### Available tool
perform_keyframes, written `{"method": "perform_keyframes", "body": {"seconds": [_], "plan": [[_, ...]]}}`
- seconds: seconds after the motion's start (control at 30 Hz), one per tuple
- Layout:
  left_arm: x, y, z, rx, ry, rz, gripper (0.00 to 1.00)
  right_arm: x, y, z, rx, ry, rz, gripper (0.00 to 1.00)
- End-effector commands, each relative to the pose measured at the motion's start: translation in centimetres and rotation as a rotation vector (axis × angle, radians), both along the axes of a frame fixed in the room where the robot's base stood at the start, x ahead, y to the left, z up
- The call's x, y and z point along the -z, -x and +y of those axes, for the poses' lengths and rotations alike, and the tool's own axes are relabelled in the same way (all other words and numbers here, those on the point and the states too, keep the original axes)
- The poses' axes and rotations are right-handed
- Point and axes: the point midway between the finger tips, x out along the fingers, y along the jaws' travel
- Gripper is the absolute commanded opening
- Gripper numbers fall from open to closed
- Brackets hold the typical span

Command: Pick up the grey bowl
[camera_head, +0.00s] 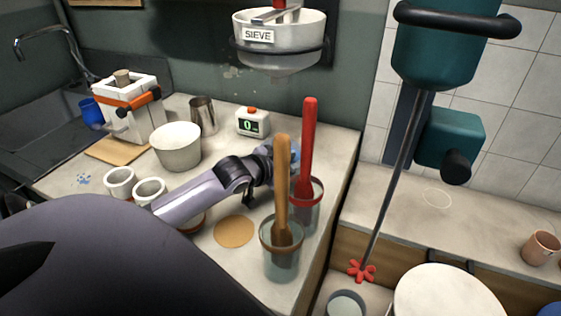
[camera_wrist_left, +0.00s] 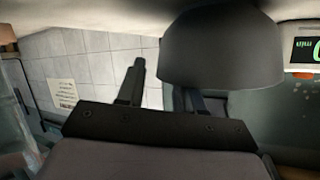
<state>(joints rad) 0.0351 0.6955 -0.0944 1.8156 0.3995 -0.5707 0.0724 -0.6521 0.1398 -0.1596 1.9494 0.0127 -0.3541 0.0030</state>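In the left wrist view a dark grey bowl (camera_wrist_left: 220,50) stands close in front of my left gripper (camera_wrist_left: 165,85). That picture is upside down, and the bowl's wide rim faces the gripper. One finger shows fully, left of the bowl, with a narrow gap to its wall. The other finger runs behind the near wall, and its tip is hidden. The fingers are spread apart. In the head view my left gripper (camera_head: 268,167) is behind the wooden-handled tool; the bowl there is mostly hidden, with only a bluish patch showing. My right gripper is not seen.
Glass jars with a wooden tool (camera_head: 283,190) and a red tool (camera_head: 308,150) stand close to my left gripper. A timer (camera_head: 252,122) is behind it. A pale bucket (camera_head: 176,148), white cups (camera_head: 120,183) and a round tan mat (camera_head: 234,232) are nearby.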

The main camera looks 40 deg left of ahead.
Motion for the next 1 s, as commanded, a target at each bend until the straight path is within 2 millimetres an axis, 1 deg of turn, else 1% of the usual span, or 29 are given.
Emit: {"method": "perform_keyframes", "body": {"seconds": [0.1,0.3,0.37,0.4,0.43,0.77,0.87,0.97,1.0], "plan": [[0.1,-0.3,0.0,0.000,0.000,0.000,0.36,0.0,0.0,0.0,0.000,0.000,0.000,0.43],[0.1,-0.3,0.0,0.001,-0.001,0.000,0.36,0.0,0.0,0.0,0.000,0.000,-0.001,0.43],[0.1,-0.3,0.0,0.001,-0.001,0.000,0.17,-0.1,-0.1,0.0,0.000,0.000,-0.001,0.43],[0.1,-0.3,0.0,0.000,-0.001,0.000,0.04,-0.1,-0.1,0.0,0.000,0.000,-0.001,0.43],[0.1,-0.3,0.0,0.000,-0.001,0.000,0.00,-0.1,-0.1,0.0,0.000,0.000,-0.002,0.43],[0.0,-0.3,0.0,0.001,-0.002,-0.002,0.00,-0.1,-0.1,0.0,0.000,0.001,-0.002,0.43],[-0.8,-0.4,0.0,0.002,-0.002,-0.006,0.00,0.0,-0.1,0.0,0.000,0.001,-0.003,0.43],[-2.5,-0.4,0.0,0.003,-0.004,-0.008,0.00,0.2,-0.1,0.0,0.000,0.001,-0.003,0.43],[-3.4,-0.4,0.0,0.003,-0.005,-0.008,0.00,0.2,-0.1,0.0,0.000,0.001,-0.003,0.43]]}}
